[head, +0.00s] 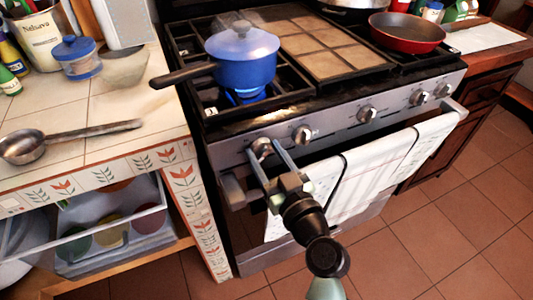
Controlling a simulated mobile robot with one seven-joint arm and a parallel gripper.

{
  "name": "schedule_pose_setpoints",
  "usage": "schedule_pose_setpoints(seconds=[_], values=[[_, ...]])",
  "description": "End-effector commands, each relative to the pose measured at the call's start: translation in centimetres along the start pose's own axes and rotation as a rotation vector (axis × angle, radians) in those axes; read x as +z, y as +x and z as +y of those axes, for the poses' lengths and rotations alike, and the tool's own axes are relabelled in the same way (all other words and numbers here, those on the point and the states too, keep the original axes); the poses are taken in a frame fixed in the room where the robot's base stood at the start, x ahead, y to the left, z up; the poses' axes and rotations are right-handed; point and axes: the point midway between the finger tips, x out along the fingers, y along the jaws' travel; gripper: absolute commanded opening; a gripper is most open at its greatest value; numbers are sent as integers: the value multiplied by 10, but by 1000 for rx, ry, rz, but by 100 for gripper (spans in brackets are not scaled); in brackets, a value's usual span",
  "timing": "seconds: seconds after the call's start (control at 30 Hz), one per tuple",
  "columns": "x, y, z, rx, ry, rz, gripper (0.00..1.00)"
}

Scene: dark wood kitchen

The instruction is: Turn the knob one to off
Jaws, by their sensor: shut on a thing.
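The stove's front panel (335,121) carries a row of round metal knobs. My gripper (267,147) is at the leftmost knob (261,146), with one finger on each side of it, shut on it. The fingers and the knob's shadowed face hide which way its pointer is set. Just above, a blue flame (245,97) burns on the front left burner, under a blue pot (243,63) with a lid and a dark handle pointing left.
A second knob (302,134) sits close to the right of my gripper. A white towel (375,166) hangs on the oven handle below. A red pan (407,32) stands at the back right.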

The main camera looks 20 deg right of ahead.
Motion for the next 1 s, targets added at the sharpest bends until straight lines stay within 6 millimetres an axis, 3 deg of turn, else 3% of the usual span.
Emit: schedule_pose_setpoints(seconds=[0.47, 1.0], values=[[1, 0, 0, 0, 88, -1, 1], [1, 0, 3, 1, 556, -2, 1]])
